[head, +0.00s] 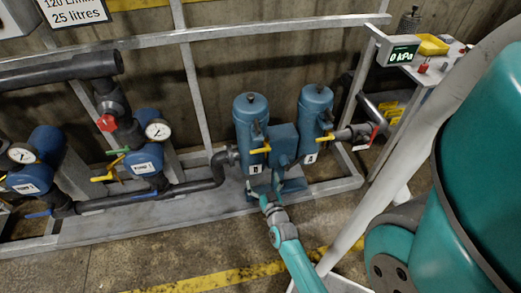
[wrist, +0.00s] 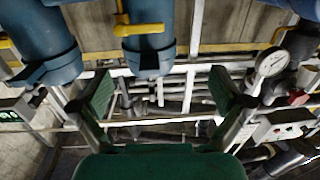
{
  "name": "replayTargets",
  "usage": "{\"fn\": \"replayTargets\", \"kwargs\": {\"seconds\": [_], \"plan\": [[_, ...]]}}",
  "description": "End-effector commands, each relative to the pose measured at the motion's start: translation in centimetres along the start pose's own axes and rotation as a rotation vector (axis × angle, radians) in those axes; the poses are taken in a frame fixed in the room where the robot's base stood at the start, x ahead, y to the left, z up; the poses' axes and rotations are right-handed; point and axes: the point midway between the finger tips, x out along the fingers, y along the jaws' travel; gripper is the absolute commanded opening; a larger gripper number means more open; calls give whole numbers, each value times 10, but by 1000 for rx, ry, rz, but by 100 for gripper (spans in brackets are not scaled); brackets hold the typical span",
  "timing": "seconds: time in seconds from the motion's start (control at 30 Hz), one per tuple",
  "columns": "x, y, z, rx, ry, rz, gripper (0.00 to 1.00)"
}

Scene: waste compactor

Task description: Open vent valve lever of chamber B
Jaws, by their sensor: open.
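Chamber B (head: 251,118) is a blue upright cylinder with a "B" label, left of the similar chamber A (head: 315,108). A yellow lever (head: 260,150) lies roughly level across the front of chamber B. In the wrist view, a blue cylinder that looks like chamber B (wrist: 148,52) is at the top, with a yellow lever (wrist: 139,29) across it. My gripper (head: 264,199) is low in front of chamber B, below the lever and apart from it. In the wrist view my gripper (wrist: 163,90) has its fingers wide apart, with nothing between them.
Chamber A has its own yellow lever (head: 325,137). A black pipe (head: 150,198) joins chamber B from the left, near pumps with gauges (head: 157,130). A display (head: 399,53) at the right reads 0 kPa. Frame posts stand behind. Floor in front is clear.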

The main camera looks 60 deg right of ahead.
Motion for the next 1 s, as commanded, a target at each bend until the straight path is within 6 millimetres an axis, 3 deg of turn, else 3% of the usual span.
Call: {"fn": "replayTargets", "kwargs": {"seconds": [0.1,0.23,0.37,0.8,1.0], "plan": [[27,20,-2,1,13,46,100],[39,29,-2,2,18,66,100],[49,31,-3,2,20,69,100],[119,35,-5,1,20,67,100],[139,36,-4,1,18,67,100]]}}
